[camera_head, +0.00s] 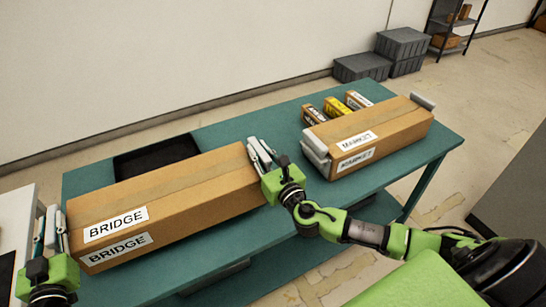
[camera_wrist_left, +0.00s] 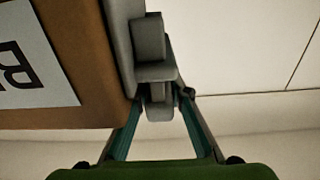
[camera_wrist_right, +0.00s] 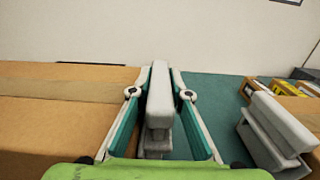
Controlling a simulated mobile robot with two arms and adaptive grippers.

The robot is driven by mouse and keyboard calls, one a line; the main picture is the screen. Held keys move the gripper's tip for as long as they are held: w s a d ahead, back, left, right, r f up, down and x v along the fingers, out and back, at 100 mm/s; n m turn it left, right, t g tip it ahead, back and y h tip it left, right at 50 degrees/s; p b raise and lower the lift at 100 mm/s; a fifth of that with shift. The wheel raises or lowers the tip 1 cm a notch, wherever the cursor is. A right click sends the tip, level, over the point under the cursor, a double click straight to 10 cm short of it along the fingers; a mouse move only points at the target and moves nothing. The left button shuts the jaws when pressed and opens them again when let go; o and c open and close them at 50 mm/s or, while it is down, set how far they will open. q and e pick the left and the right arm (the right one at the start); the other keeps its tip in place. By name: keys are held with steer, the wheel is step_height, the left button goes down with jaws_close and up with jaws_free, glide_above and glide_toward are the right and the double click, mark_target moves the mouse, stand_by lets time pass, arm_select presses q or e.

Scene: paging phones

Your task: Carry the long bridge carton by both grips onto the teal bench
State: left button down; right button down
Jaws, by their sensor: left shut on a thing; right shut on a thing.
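The long brown bridge carton (camera_head: 160,203), labelled BRIDGE, lies lengthwise over the left part of the teal bench (camera_head: 225,255). I cannot tell whether it touches the bench top or hangs just above it. My left gripper (camera_head: 50,222) is shut on the grey grip at the carton's left end; that grip (camera_wrist_left: 150,45) shows between the fingers in the left wrist view. My right gripper (camera_head: 260,152) is shut on the grip at the right end, and this grip (camera_wrist_right: 160,95) stands between the fingers in the right wrist view. The carton looks roughly level.
A market carton (camera_head: 385,132) with grey end grips stands on the bench's right part, close to my right gripper. Several small boxes (camera_head: 335,106) sit behind it. A black tray (camera_head: 157,155) lies behind the bridge carton. A white surface (camera_head: 14,215) is at far left.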

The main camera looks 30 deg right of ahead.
arm_select(q)
steer(key=shift+a+r, duration=0.15)
steer(key=shift+r, duration=0.05)
arm_select(e)
steer(key=shift+w+r, duration=0.15)
steer(key=shift+r, duration=0.05)
arm_select(q)
steer(key=shift+s+a, duration=0.15)
arm_select(e)
steer(key=shift+a+r, duration=0.1)
steer(key=shift+a, duration=0.05)
arm_select(q)
steer(key=shift+f, duration=0.15)
arm_select(e)
steer(key=shift+f, duration=0.2)
